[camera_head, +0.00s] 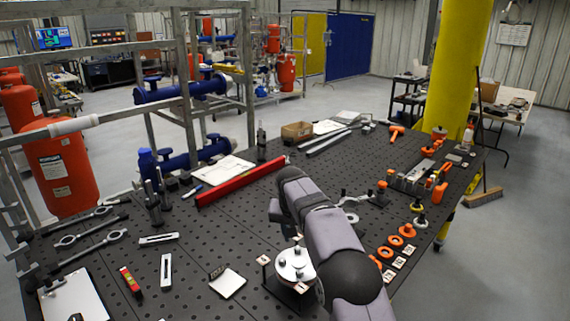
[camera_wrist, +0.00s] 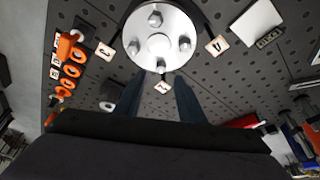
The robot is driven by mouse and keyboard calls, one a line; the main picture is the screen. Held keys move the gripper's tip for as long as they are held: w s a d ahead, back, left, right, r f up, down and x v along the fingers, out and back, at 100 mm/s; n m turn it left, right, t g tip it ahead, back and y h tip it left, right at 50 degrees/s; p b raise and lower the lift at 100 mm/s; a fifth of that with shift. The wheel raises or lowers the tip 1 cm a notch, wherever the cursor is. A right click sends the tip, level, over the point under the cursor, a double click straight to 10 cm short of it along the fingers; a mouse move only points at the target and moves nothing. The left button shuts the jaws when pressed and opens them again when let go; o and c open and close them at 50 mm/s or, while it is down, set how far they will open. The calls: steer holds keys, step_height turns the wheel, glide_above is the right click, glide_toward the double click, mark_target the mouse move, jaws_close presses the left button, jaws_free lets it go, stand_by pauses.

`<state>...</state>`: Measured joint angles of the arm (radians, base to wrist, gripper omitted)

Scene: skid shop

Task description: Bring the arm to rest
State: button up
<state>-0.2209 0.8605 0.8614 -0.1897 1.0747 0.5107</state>
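My gripper (camera_wrist: 160,90) shows in the wrist view as two dark fingers standing apart, with nothing visible between them. It is open. Just beyond the fingertips is a round silver flange (camera_wrist: 178,52) with several bolts or nuts and a pale centre. The gap between fingers and flange is hard to judge. In the head view the flange (camera_head: 291,269) sits on a dark stand at the front of the table, just left of my grey arm.
The perforated black table (camera_head: 200,230) carries a long red bar (camera_head: 240,181), wrenches (camera_head: 91,235), a clipboard (camera_head: 75,299) and orange rings (camera_head: 396,241). Small numbered cards (camera_wrist: 106,51) surround the flange. A yellow column (camera_head: 458,70) stands behind the right side. A metal frame with pipes stands left.

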steer(key=s+d+f+n+g, duration=0.1)
steer(key=s+d+f, duration=0.1)
steer(key=s, duration=1.1)
steer(key=s+d+f+g, duration=0.1)
steer(key=s+d+f, duration=0.2)
steer(key=s, duration=1.1)
steer(key=s+d+f+n+g+y, duration=0.1)
steer(key=s+d, duration=0.4)
steer(key=s, duration=0.9)
step_height(320, 180, down, 2)
steer(key=shift+f+n+g, duration=0.1)
steer(key=shift+n+g, duration=0.2)
steer(key=shift+g, duration=0.3)
